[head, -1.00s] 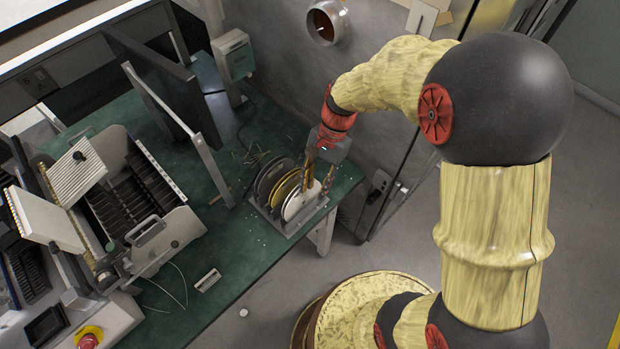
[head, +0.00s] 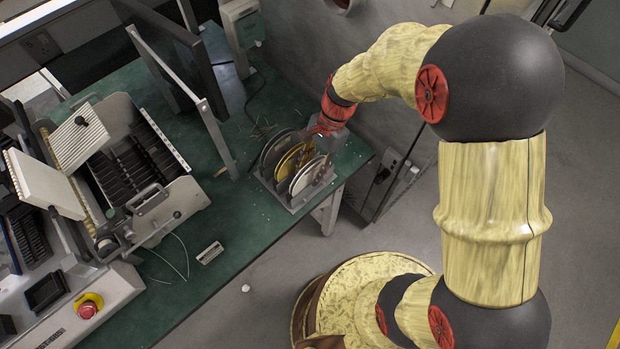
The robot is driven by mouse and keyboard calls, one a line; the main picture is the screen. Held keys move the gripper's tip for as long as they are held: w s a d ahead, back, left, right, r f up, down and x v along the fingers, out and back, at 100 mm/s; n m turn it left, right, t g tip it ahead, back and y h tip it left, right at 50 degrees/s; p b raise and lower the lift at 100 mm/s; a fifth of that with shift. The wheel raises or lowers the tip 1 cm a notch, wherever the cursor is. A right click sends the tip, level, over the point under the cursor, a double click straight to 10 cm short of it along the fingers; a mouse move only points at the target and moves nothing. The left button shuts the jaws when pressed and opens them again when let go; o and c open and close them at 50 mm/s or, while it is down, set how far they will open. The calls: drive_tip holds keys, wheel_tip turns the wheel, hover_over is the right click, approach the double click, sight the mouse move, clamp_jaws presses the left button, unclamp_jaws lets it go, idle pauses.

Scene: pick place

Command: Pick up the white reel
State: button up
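The white reel (head: 303,179) stands on edge in a small grey rack (head: 296,206) at the right edge of the green table. It is the rightmost of the reels, beside a yellow reel (head: 288,163) and a dark grey reel (head: 270,152). My gripper (head: 317,164) points down over the right end of the rack. Its fingers look spread, one to each side of the white reel's upper right part. Contact with the reel cannot be made out. The gripper body and fingers hide part of the reel's upper edge.
A grey upright panel and metal frame (head: 190,100) stand left of the rack. A machine with slotted trays (head: 135,180) fills the table's left. A cabinet wall is close behind my gripper.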

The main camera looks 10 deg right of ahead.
drive_tip(key=shift+s+f, duration=0.1)
drive_tip(key=shift+f, duration=0.15)
drive_tip(key=shift+r, duration=0.1)
drive_tip(key=shift+c, duration=1.4)
clamp_jaws()
